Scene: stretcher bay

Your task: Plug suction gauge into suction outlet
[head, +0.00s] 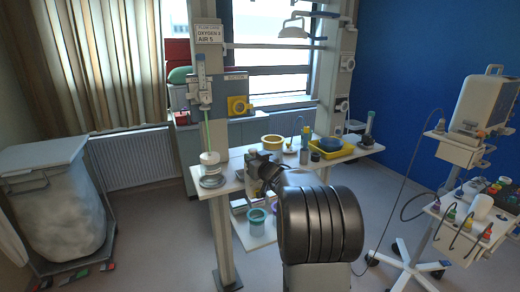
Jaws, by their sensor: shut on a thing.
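My gripper (256,166) is small and partly hidden behind my dark arm, over the front of the white table. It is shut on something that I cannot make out. I cannot clearly pick out the suction gauge. Round-faced wall fittings sit on the right column (350,40), including a middle fitting (342,104); I cannot read which is the suction outlet. A blue-grey flowmeter-like device (203,85) hangs on the left column, with a green line running down to a white jar (210,158) on the table.
A wheeled monitor stand (458,155) with cables stands at right. A linen bin (55,210) stands at left. Floor is clear between the bin and table.

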